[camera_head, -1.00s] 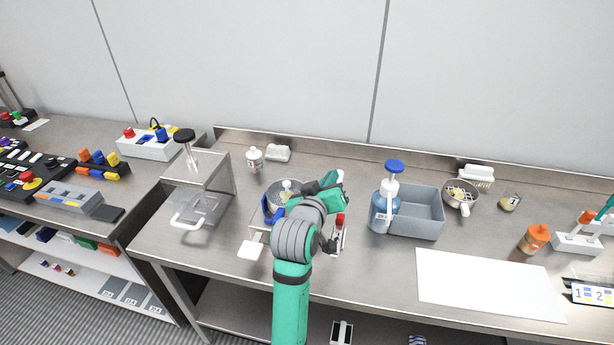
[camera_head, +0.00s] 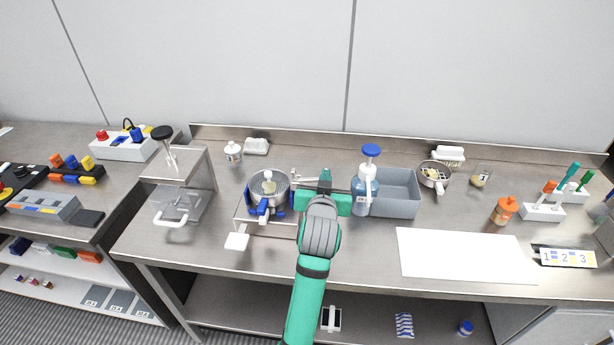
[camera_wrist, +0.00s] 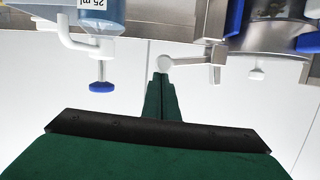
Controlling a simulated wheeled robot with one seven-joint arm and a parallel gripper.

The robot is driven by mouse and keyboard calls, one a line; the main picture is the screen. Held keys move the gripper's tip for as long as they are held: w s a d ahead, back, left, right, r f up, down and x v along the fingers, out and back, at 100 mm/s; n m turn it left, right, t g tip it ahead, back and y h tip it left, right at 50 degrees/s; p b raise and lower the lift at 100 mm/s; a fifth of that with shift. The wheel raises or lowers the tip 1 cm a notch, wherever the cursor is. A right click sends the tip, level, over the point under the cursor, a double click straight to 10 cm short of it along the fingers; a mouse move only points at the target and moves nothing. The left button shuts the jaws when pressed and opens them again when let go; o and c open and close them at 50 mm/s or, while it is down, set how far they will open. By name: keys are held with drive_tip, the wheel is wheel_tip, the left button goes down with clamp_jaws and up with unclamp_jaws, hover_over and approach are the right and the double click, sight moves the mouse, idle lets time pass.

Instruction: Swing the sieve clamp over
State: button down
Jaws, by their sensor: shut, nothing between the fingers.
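The round metal sieve (camera_head: 268,184) sits on a low metal stand with blue parts (camera_head: 262,207) around its front and sides. My gripper (camera_head: 325,178) is to the right of the sieve, between it and the blue pump bottle (camera_head: 366,192). In the wrist view my fingers (camera_wrist: 160,80) are together and empty. Their tips are at a white round knob (camera_wrist: 165,62) on a metal bar (camera_wrist: 193,60) beside the sieve's stand; I cannot tell whether they touch it. The sieve's blue part and metal rim (camera_wrist: 275,32) show at the upper right there. My arm hides the stand's right side in the head view.
A white sheet (camera_head: 465,255) lies front right.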

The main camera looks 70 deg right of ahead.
drive_tip(key=shift+f, duration=0.25)
idle(0.3)
wheel_tip(320, 180, up, 5)
drive_tip(key=shift+w+a+f, duration=0.1)
drive_tip(key=shift+f, duration=0.05)
drive_tip(key=v, duration=1)
drive_tip(key=shift+s+f, duration=0.1)
drive_tip(key=shift+s, duration=0.1)
